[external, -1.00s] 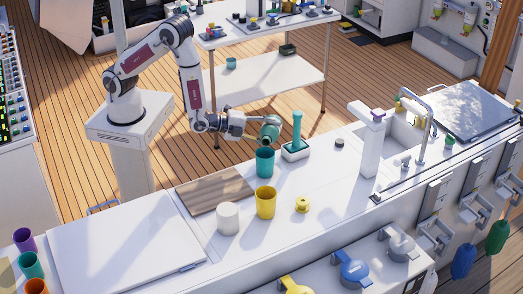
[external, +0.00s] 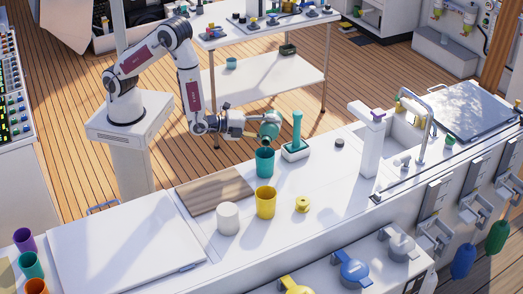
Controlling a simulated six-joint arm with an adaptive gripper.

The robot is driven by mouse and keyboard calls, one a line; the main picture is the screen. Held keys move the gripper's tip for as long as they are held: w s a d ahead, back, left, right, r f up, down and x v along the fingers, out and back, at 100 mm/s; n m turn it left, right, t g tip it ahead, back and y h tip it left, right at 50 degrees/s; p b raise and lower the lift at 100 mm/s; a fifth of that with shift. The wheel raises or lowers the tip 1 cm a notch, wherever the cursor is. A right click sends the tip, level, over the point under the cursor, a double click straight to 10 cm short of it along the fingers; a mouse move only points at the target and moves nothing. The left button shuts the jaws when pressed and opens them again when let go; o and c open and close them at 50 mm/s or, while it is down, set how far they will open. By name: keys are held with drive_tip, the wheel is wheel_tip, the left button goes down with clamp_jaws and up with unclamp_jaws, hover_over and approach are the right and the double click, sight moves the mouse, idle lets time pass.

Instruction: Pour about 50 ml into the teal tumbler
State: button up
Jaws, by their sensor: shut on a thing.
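The teal tumbler (external: 264,163) stands upright on the white counter. My gripper (external: 258,130) is shut on a green vessel (external: 269,131) and holds it tipped just above the tumbler's mouth. The vessel's lower edge is close to the tumbler's rim; I cannot tell whether they touch. No stream of liquid can be made out, and the level inside the tumbler cannot be seen.
A yellow tumbler (external: 266,203), a white cylinder (external: 228,218) and a yellow knobbed piece (external: 303,204) stand in front. A teal-handled tool in a white holder (external: 296,152) is close on the right. A wooden board (external: 214,191) lies at left.

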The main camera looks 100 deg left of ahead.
drive_tip(key=shift+r, duration=0.15)
drive_tip(key=shift+a, duration=0.4)
drive_tip(key=shift+r+m, duration=0.25)
drive_tip(key=shift+m, duration=0.05)
idle(1.7)
drive_tip(key=shift+a+f+n+h, duration=0.2)
drive_tip(key=shift+f+n+h, duration=0.1)
drive_tip(key=shift+f+n, duration=0.3)
drive_tip(key=shift+a+f+n+h, duration=0.15)
drive_tip(key=shift+f+n+h, duration=0.15)
drive_tip(key=shift+f+n, duration=0.3)
drive_tip(key=shift+s+a+f+n+g+h, duration=0.1)
drive_tip(key=shift+a+f+n+g+h, duration=0.25)
drive_tip(key=shift+f, duration=0.3)
drive_tip(key=shift+d+n+h, duration=0.2)
drive_tip(key=shift+n+h, duration=0.05)
drive_tip(key=shift+n, duration=0.1)
drive_tip(key=shift+d+r+n, duration=0.1)
drive_tip(key=shift+n, duration=0.2)
drive_tip(key=shift+d+h, duration=0.1)
drive_tip(key=shift+h, duration=0.3)
